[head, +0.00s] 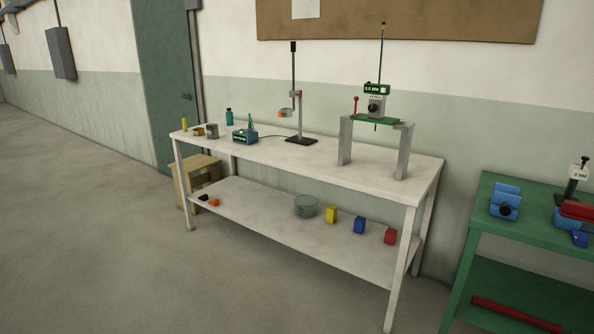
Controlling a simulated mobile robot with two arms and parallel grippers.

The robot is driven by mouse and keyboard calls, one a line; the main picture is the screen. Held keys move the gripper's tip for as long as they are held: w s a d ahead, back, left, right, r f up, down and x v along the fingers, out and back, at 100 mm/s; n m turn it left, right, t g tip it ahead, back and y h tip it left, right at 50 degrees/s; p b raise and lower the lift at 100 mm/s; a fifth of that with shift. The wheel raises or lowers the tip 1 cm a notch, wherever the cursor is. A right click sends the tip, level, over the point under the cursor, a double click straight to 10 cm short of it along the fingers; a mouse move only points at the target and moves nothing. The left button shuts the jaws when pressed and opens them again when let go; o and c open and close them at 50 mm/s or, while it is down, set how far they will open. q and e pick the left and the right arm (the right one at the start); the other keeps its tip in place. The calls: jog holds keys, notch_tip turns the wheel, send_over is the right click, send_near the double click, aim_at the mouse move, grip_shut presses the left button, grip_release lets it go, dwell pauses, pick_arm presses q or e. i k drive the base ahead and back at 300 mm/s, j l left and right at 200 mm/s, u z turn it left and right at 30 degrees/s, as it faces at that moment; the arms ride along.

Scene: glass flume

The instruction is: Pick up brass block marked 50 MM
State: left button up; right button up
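On the far left end of the white table (262,152) stand a thin yellow upright piece (184,125), a low brownish-gold block (198,132) and a grey block (212,131). The brownish-gold block looks brass-coloured, but no marking on it is readable at this distance. A larger yellow block (331,215) sits on the table's lower shelf; its marking is also not readable. I cannot tell which piece bears 50 MM. Neither of my grippers is in view.
A blue box (244,137), a teal bottle (229,116), a stand (300,139) and a grey-legged frame (345,140) share the tabletop. A wooden stool (195,168) is by the left end. A green bench (520,228) stands right. The left floor is clear.

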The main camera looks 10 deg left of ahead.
aim_at(198, 132)
jog(key=i+j, duration=0.3)
jog(key=j, duration=0.25)
jog(key=i+j, duration=0.3)
jog(key=j, duration=0.2)
jog(key=i+j, duration=0.25)
jog(key=j, duration=0.3)
jog(key=i+j, duration=0.3)
jog(key=j, duration=0.25)
jog(key=i+j, duration=0.3)
jog(key=j, duration=0.25)
jog(key=i+j, duration=0.3)
jog(key=j, duration=0.2)
jog(key=i+j, duration=0.3)
jog(key=j, duration=0.25)
jog(key=i+j, duration=0.3)
jog(key=j, duration=0.25)
